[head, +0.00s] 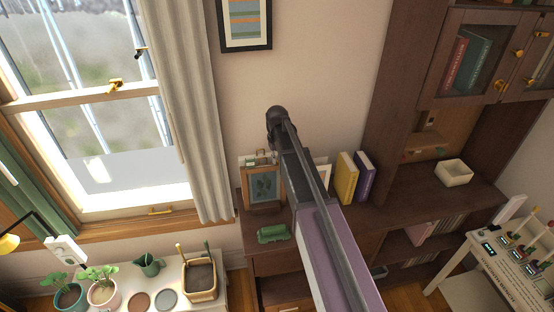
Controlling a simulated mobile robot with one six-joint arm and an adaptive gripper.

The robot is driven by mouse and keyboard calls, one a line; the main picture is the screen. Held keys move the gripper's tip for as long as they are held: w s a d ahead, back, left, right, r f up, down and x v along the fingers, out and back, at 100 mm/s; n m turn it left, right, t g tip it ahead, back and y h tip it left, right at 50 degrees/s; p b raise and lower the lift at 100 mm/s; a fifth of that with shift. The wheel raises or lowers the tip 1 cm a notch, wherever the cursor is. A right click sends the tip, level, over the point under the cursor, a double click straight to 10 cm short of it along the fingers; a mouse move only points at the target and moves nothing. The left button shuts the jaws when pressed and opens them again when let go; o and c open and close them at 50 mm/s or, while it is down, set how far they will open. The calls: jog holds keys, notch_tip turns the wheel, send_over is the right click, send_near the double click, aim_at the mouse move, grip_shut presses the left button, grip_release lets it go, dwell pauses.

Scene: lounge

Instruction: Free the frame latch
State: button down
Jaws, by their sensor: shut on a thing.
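A wooden picture frame (263,186) with a blue-green picture of leaves stands upright on the dark wooden cabinet, just left of my arm. Small metal fittings (260,157) show at its top edge. They are too small to tell which of them is a latch, or how it is set. My arm rises from the bottom of the head view and ends in a dark rounded joint above and right of the frame. I cannot make out my gripper or its fingertips; my arm hides what lies behind it.
A green object (273,234) lies in front of the frame. A yellow book (346,178) and a purple book (365,177) stand right of my arm. The window (100,130) with brass fittings and a curtain (190,110) are left. A white table (208,300) holds pots.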

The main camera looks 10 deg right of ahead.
jog(key=n, duration=0.3)
jog(key=shift+d+n, duration=0.15)
jog(key=shift+n, duration=0.25)
jog(key=n, duration=0.9)
jog(key=shift+w+d, duration=0.15)
jog(key=shift+w, duration=0.15)
jog(key=n, duration=0.3)
jog(key=shift+w+n, duration=0.1)
jog(key=shift+n, duration=0.2)
jog(key=c, duration=0.8)
grip_release()
jog(key=shift+o, duration=0.2)
